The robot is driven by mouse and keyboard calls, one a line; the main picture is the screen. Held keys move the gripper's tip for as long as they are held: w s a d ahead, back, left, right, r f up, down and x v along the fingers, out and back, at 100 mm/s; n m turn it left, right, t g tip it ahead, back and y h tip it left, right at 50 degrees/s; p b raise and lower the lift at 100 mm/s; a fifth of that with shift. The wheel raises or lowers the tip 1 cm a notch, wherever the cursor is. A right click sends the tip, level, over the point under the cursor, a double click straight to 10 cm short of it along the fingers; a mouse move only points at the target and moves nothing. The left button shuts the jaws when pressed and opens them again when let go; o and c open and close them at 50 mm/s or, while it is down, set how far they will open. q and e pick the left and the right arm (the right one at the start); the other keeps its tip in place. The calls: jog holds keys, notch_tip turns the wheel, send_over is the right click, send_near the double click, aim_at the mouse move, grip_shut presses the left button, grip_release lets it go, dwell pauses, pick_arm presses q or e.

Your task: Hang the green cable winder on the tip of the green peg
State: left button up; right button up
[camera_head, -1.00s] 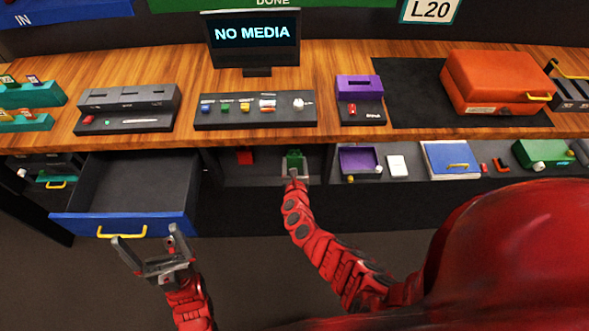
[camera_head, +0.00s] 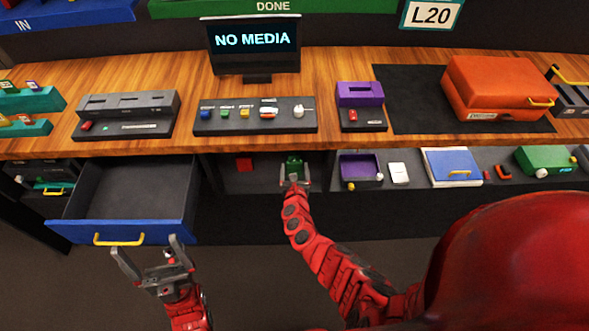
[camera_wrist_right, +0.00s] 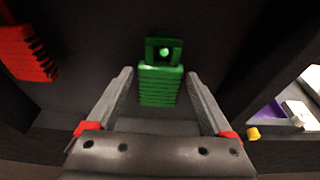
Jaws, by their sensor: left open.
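The green cable winder (camera_wrist_right: 160,88) is upright in the open compartment under the counter, with a ribbed body and a square top frame. A pale green round peg tip (camera_wrist_right: 165,52) shows inside the frame's opening, so the winder appears to hang on it; how deep the peg goes in is hidden. The winder also shows in the head view (camera_head: 294,164). My right gripper (camera_head: 295,182) is open in front of the winder, one finger on each side with gaps to its body. My left gripper (camera_head: 150,245) is open and empty before the blue drawer.
A red ribbed winder (camera_wrist_right: 28,52) is to the left in the same compartment. The blue-fronted drawer (camera_head: 120,232) stands pulled out at left. A shelf with a purple tray (camera_head: 360,165) and white box (camera_head: 399,172) lies to the right. The wooden counter (camera_head: 340,60) is above.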

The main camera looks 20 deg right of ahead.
jog(key=shift+o, duration=0.8)
jog(key=shift+s+a+r, duration=0.1)
jog(key=shift+s, duration=0.15)
jog(key=p+v, duration=0.1)
jog(key=v, duration=1.6)
